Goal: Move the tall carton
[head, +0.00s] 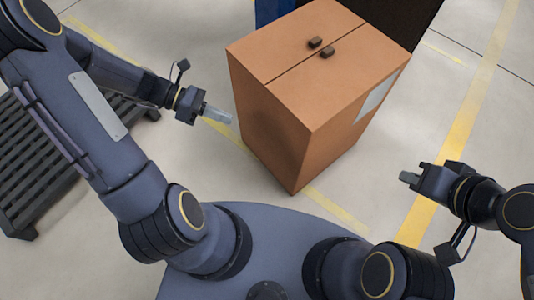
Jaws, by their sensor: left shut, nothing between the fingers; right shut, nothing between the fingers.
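The tall carton (275,126) is a brown box in the middle of the head view, upright on the floor. Its top has a centre seam with two small dark blocks by it, and a pale label is on its right side. My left gripper (220,115) is shut and empty, just left of the carton's left face; I cannot tell whether it touches. My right gripper (408,177) is shut and empty, to the right of the carton with a clear gap between them.
A dark slatted pallet (40,165) lies on the floor at the left. A dark brown object (400,18) and a blue object (270,10) stand behind the carton. Yellow floor lines (465,125) run past; the floor at the right is clear.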

